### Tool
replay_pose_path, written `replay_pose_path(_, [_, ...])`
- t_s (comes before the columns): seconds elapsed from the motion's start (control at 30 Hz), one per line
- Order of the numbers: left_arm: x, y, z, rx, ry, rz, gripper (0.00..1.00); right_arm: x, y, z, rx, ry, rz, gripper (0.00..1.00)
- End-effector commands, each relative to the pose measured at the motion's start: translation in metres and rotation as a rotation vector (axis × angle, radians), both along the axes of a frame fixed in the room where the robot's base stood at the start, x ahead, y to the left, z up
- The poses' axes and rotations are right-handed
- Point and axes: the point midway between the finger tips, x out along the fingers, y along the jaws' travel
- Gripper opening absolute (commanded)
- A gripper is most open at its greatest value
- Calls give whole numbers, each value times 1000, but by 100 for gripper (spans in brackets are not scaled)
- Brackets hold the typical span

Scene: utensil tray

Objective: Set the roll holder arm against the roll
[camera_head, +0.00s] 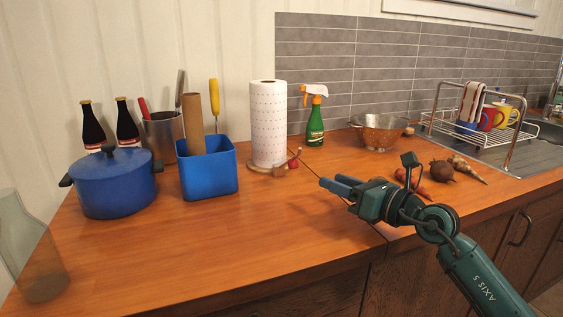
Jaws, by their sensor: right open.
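The white paper roll (268,123) stands upright near the middle of the counter. Its wooden holder shows at the foot of the roll, with a short curved arm (293,158) rising at the front right. I cannot tell whether the arm touches the roll. My right gripper (336,187) is open and empty above the counter, to the right of the holder and nearer to me, apart from it. My left gripper is not in view.
A blue bin (208,172) with a cardboard tube stands left of the roll, beside a blue pot (114,182). A green spray bottle (315,122) and a colander (379,132) stand behind on the right. Vegetables (442,171) lie beyond my right gripper.

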Motion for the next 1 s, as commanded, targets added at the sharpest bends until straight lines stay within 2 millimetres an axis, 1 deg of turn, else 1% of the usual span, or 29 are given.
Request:
replay_pose_path(0.17, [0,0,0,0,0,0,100,12,12,1,3,-1,2,41])
replay_pose_path(0.6, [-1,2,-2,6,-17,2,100,78,72,0,4,0,2,41])
replay_pose_path(0.8, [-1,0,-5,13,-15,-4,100,93,85,0,2,0,2,41])
replay_pose_path(1.0, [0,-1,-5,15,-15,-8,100,97,89,0,1,0,2,41])
